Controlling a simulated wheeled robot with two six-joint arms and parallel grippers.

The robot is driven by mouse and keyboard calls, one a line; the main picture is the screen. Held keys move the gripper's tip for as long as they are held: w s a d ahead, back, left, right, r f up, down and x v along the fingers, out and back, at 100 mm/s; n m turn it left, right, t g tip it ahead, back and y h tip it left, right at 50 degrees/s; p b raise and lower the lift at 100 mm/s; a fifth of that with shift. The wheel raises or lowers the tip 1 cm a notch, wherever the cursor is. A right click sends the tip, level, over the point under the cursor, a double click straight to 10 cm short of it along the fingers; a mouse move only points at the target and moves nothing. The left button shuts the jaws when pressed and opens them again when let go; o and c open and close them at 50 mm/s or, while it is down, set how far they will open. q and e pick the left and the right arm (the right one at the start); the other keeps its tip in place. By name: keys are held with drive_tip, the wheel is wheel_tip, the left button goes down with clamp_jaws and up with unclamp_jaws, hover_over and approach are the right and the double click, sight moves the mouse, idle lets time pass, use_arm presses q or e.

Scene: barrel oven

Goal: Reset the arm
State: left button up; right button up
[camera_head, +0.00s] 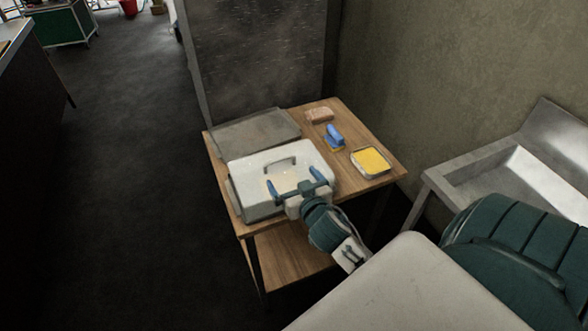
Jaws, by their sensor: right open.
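My right gripper (292,190) is open, its two blue fingertips apart. It is over the near part of a white box with a grey handle (282,164), which sits on a wooden table (385,150). I cannot tell whether the fingers touch the box. My right arm comes in from the lower right and hides the table's near edge. My left gripper is not in view.
A grey flat tray (255,133), a brown block (320,114), a blue-handled brush (334,136) and a dish of yellow stuff (370,161) are on the table. A metal sink (530,180) stands at right. The dark floor (120,180) at left is clear.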

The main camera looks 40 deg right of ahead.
drive_tip(key=s+a+f+n+g+y, duration=0.1)
drive_tip(key=s+a+f+g, duration=0.2)
drive_tip(key=s, duration=0.4)
drive_tip(key=s+a+f+n+g+y, duration=0.1)
drive_tip(key=s+a+f+n+g, duration=0.15)
drive_tip(key=s+g, duration=0.4)
drive_tip(key=s+a+f+g+y, duration=0.15)
drive_tip(key=s+f, duration=0.25)
drive_tip(key=s, duration=0.5)
wheel_tip(320, 180, down, 28)
drive_tip(key=d+r+g, duration=0.1)
drive_tip(key=d+g, duration=0.1)
drive_tip(key=d, duration=0.1)
drive_tip(key=s+d+f+g, duration=0.1)
drive_tip(key=s+f, duration=1.6)
drive_tip(key=f, duration=0.3)
drive_tip(key=shift+s+f, duration=0.35)
drive_tip(key=shift+f, duration=0.05)
drive_tip(key=shift+d+h, duration=0.1)
drive_tip(key=shift+h, duration=0.15)
